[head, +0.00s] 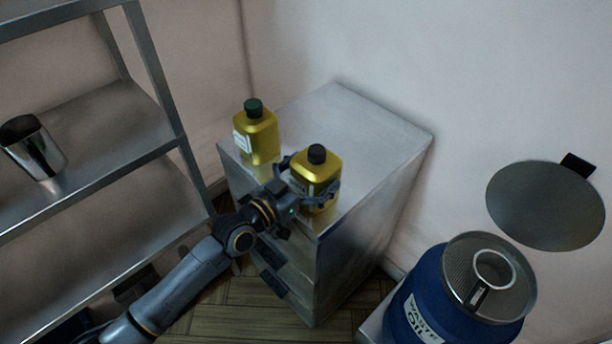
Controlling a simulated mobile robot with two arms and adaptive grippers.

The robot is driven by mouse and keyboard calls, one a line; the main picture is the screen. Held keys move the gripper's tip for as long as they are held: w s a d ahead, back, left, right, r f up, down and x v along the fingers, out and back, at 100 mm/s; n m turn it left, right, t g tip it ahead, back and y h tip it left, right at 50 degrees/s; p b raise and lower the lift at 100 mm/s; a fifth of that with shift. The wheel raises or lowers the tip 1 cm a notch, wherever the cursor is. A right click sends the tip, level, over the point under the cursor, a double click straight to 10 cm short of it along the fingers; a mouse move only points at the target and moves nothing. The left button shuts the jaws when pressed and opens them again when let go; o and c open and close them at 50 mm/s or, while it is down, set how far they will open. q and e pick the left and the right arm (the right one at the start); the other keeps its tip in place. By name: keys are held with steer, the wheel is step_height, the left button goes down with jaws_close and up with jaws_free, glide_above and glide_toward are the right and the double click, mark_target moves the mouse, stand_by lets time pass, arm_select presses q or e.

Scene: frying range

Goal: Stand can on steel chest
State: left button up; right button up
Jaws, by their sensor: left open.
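The steel chest (372,137) stands against the wall in the middle of the head view. A yellow can with a black cap (317,165) stands upright at the chest top's near edge, between the fingers of my left gripper (309,186). The gripper's jaws are open around it, and its lower front is partly hidden by them. A second yellow can with a green cap (258,136) stands upright on the chest top at the left. My right gripper is out of the picture.
A steel shelf rack (88,118) with a shiny metal cup (33,147) stands at the left. A blue waste oil drum (425,297) with a mesh strainer (462,262) on top is at the lower right. A round grey disc (545,207) is above it. The chest top's back and right are clear.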

arm_select(q)
steer(key=shift+s+a+f, duration=0.1)
steer(key=shift+f, duration=0.1)
steer(key=b+v, duration=0.3)
steer(key=v, duration=1)
steer(key=shift+s, duration=0.35)
